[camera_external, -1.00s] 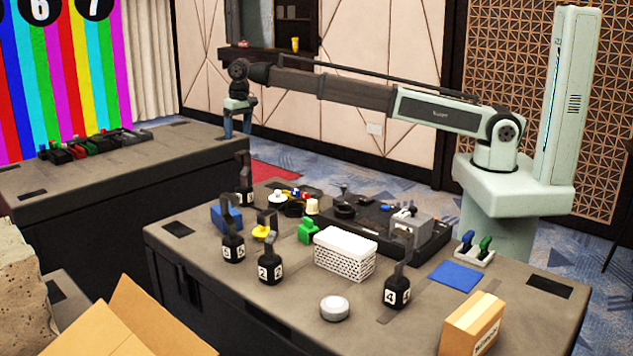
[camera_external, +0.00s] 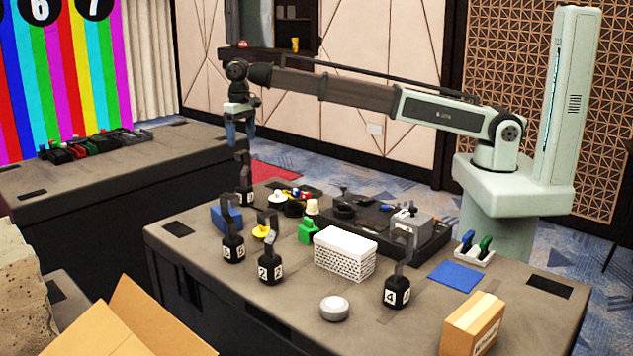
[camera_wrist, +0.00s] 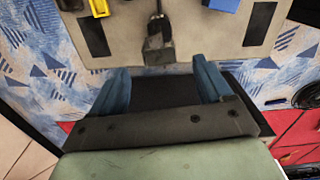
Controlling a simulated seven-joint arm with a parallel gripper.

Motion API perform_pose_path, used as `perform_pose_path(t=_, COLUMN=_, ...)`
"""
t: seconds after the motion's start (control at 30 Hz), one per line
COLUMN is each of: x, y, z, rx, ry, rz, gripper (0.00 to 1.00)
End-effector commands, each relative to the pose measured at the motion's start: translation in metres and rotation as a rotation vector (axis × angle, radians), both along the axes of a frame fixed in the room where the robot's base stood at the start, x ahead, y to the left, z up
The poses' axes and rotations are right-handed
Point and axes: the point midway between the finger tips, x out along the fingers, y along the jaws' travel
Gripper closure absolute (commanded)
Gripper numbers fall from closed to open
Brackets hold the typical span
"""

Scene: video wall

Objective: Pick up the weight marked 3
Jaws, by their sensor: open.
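A black weight (camera_external: 244,196) with a tall handle stands at the far left corner of the table; its white label is too small to read surely. In the wrist view, this weight (camera_wrist: 158,48) lies just beyond and between my blue fingers. My gripper (camera_external: 240,142) points down above its handle, open and empty; the fingers also show spread in the wrist view (camera_wrist: 162,82). Other black weights stand nearer: one marked 5 (camera_external: 233,249), one marked 2 (camera_external: 269,267) and one marked 4 (camera_external: 397,291).
A blue block (camera_external: 226,217), yellow item (camera_external: 262,231) and green block (camera_external: 308,232) stand near the weights. A white basket (camera_external: 344,254) and black console (camera_external: 425,244) fill the table's middle. A cardboard box (camera_external: 472,322) is at the front right.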

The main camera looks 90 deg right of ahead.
Motion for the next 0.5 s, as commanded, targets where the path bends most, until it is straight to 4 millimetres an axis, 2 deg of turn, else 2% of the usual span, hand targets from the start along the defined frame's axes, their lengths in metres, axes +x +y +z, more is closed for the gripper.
perform_pose_path(t=0.33, x=0.000, y=-0.001, z=-0.024, rx=0.000, ry=0.000, rz=0.000, gripper=0.21)
perform_pose_path(t=0.5, x=0.000, y=-0.002, z=-0.045, rx=0.000, ry=0.000, rz=0.000, gripper=0.21)
